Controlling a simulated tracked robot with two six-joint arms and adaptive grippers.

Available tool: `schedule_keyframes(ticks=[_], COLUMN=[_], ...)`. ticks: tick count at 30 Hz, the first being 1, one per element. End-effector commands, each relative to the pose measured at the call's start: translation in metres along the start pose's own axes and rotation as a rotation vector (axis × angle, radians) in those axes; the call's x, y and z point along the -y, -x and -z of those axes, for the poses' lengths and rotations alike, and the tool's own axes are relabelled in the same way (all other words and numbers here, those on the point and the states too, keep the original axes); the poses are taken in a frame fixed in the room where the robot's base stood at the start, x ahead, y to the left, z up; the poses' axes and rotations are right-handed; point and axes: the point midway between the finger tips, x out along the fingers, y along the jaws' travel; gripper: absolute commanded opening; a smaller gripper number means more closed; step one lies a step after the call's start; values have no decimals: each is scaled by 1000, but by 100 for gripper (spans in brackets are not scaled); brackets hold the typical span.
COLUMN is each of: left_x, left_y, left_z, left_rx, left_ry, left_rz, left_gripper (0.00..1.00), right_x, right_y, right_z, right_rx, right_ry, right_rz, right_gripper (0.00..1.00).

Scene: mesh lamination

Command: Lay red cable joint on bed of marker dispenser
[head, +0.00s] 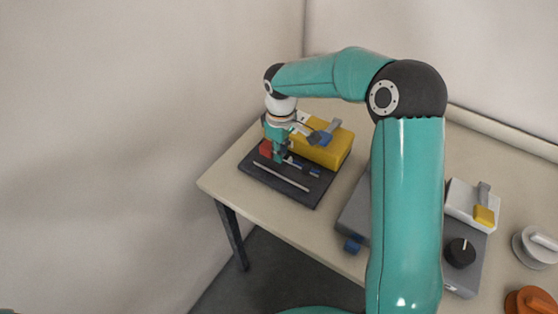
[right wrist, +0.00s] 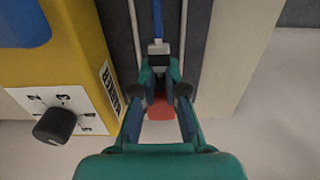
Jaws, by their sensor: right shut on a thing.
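The red cable joint (right wrist: 160,108) shows between the fingers of my right gripper (right wrist: 160,75) in the right wrist view. In the head view the cable joint (head: 266,147) is a small red patch beside my right gripper (head: 278,153). That gripper points down, shut on the joint, over the dark bed (head: 253,172) of the yellow marker dispenser (head: 323,151). A pale connector and blue length (right wrist: 157,18) run on from the fingertips along the bed. The fingers hide part of the joint, and I cannot tell whether it touches the bed. My left gripper is not in view.
Light rails (head: 281,177) run along the bed. The dispenser's numbered dial (right wrist: 54,126) stands close beside the gripper. A grey device with a black knob (head: 460,252), a white handled part (head: 538,246) and an orange one (head: 530,302) stand to the right on the table (head: 225,180).

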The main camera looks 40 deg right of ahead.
Motion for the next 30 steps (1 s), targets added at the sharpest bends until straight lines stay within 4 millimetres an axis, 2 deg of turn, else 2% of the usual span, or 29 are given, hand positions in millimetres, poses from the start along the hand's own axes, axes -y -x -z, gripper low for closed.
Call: schedule_keyframes(ticks=[3,7,18,19,21,30], left_x=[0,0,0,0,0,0], left_y=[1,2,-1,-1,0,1], left_z=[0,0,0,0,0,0], left_rx=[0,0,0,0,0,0], left_ry=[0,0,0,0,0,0], left_rz=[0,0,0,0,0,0], left_gripper=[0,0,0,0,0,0], right_x=[0,0,1,1,1,1], right_y=[-18,-33,-38,-39,-38,-37], right_z=[-1,0,0,0,0,0], right_rx=[4,2,0,1,1,1], right_ry=[-1,0,0,0,1,1], right_rz=[3,2,1,1,1,1], right_gripper=[0,0,0,13,22,22])
